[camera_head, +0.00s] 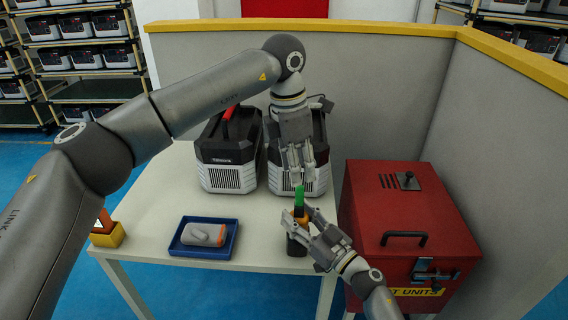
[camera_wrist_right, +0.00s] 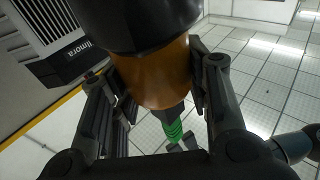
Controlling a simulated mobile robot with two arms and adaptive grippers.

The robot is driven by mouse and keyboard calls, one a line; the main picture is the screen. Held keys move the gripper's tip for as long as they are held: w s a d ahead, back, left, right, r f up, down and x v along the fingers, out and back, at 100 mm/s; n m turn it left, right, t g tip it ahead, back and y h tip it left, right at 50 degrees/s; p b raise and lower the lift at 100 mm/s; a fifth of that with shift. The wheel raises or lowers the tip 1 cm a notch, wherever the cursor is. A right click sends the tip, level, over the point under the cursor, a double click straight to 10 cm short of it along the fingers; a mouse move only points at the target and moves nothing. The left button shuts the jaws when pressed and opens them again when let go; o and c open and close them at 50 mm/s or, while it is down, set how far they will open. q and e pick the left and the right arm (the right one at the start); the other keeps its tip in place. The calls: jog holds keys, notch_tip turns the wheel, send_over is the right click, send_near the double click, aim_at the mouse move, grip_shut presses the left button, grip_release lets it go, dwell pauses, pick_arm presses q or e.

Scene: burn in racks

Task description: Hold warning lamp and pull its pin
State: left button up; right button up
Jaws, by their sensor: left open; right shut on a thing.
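The warning lamp (camera_head: 300,216) is upright near the table's front right, with an orange body and a dark base. In the right wrist view its orange body (camera_wrist_right: 162,75) sits between both fingers. My right gripper (camera_head: 298,224) is shut on the lamp. The green pin (camera_head: 299,197) sticks up from the lamp's top; it also shows in the right wrist view (camera_wrist_right: 174,130). My left gripper (camera_head: 303,173) is open just above the pin, pointing down. I cannot tell whether its fingers touch the pin.
Two grey-and-black units (camera_head: 229,150) stand at the table's back. A blue tray (camera_head: 203,253) holding a grey and orange device (camera_head: 204,235) lies left of the lamp. A red cabinet (camera_head: 408,215) stands right of the table (camera_head: 165,203).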

aim_at(297, 188)
pick_arm(q)
jog(key=f+n, duration=0.1)
jog(key=f, duration=0.2)
jog(key=w+f+n+t+h, duration=0.1)
jog(key=f, duration=0.2)
jog(key=f+n+t+h, duration=0.1)
jog(key=f, duration=0.2)
jog(key=shift+w+d+f+n, duration=0.1)
jog(key=shift+w+d+n, duration=0.2)
jog(key=shift+w+n, duration=0.1)
jog(key=shift+c, duration=0.3)
grip_shut()
dwell(0.4)
